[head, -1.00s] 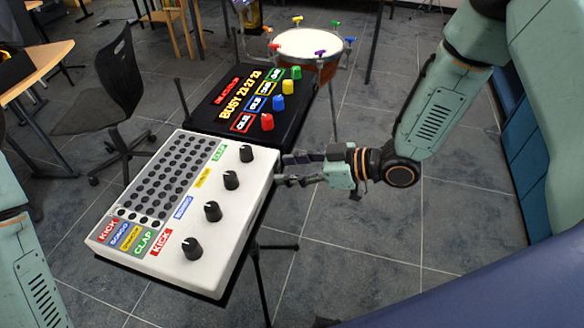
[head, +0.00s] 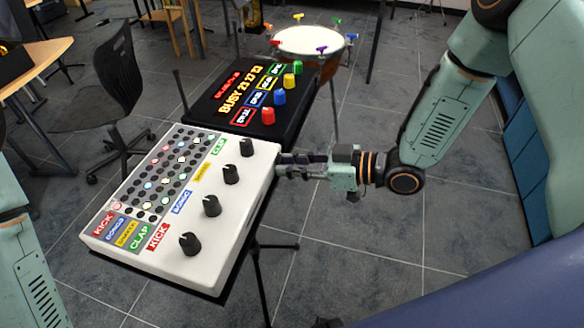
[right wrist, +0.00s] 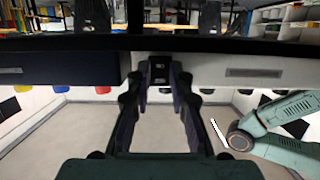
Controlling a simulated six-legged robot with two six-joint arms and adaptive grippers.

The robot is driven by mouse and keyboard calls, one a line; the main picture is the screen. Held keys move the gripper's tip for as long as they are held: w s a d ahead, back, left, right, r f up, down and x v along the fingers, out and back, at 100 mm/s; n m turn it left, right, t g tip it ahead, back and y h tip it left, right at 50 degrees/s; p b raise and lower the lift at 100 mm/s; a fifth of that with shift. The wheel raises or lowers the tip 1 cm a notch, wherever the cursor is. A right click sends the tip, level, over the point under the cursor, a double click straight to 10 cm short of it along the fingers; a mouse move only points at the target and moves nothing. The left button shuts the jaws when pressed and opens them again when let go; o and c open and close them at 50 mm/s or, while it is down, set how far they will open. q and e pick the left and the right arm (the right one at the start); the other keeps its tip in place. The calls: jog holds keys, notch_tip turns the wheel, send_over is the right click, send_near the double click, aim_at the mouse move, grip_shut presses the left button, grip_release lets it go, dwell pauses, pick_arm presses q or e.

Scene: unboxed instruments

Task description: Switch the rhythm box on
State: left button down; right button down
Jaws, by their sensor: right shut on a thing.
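The rhythm box (head: 262,160) is the white box with black knobs and a grid of round buttons, in the middle left of the head view. Several grid buttons glow white, red, yellow and blue. My right gripper (head: 282,165) is at its right side wall. In the right wrist view the fingers (right wrist: 159,84) close on a small dark part, the switch (right wrist: 159,66), at the box's edge. The fingers hide much of this part in the head view. My left arm shows at the left edge, but its gripper is out of view.
A black box (head: 215,112) with coloured knobs and lit text stands behind the rhythm box. A drum (head: 308,42) with coloured pegs is farther back. A black chair (head: 117,75) and a wooden table (head: 35,62) are at the left. Grey floor is open at right.

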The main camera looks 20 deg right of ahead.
jog(key=shift+f+t+y+b, duration=0.25)
jog(key=shift+t+y+b, duration=0.2)
jog(key=shift+b, duration=0.3)
jog(key=c, duration=1.2)
grip_release()
jog(key=shift+s+d, duration=0.1)
jog(key=v, duration=1.2)
